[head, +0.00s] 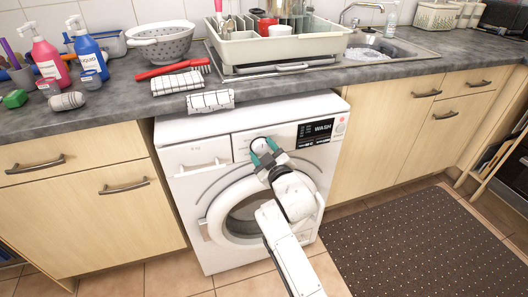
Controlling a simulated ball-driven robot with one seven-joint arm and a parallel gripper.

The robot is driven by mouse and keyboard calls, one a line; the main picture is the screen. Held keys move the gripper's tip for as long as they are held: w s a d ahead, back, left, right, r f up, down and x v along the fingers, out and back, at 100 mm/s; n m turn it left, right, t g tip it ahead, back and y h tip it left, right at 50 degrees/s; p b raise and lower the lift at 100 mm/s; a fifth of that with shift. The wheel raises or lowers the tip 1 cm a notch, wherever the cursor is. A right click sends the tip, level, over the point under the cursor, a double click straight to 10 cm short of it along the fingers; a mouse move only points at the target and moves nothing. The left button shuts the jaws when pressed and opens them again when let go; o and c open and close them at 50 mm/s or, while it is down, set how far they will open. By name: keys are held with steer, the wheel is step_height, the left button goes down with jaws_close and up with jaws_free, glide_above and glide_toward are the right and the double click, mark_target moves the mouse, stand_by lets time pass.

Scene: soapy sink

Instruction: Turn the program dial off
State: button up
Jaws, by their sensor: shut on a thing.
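The white washing machine (192,188) stands under the counter, with its round door low on the front. The program dial (259,144) is on the control panel, left of the black display (316,130) that reads WASH. My gripper (263,148), with teal fingers, is at the dial, one finger on each side, and is shut on it. The fingers hide part of the dial, and its pointer setting cannot be read. My white arm covers part of the machine's door.
A round button (340,127) sits at the panel's right end. A checked cloth (210,101) hangs over the counter edge above the machine. A dish rack (278,47) and a colander (161,42) stand on the counter. A dark dotted mat (425,245) lies on the floor at right.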

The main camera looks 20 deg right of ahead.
stand_by(0.4)
steer(key=o, duration=1)
steer(key=shift+o, duration=0.2)
steer(key=s+p, duration=0.2)
steer(key=s, duration=0.8)
steer(key=shift+s+d+r, duration=0.25)
steer(key=shift+s+r, duration=0.05)
steer(key=shift+s, duration=0.1)
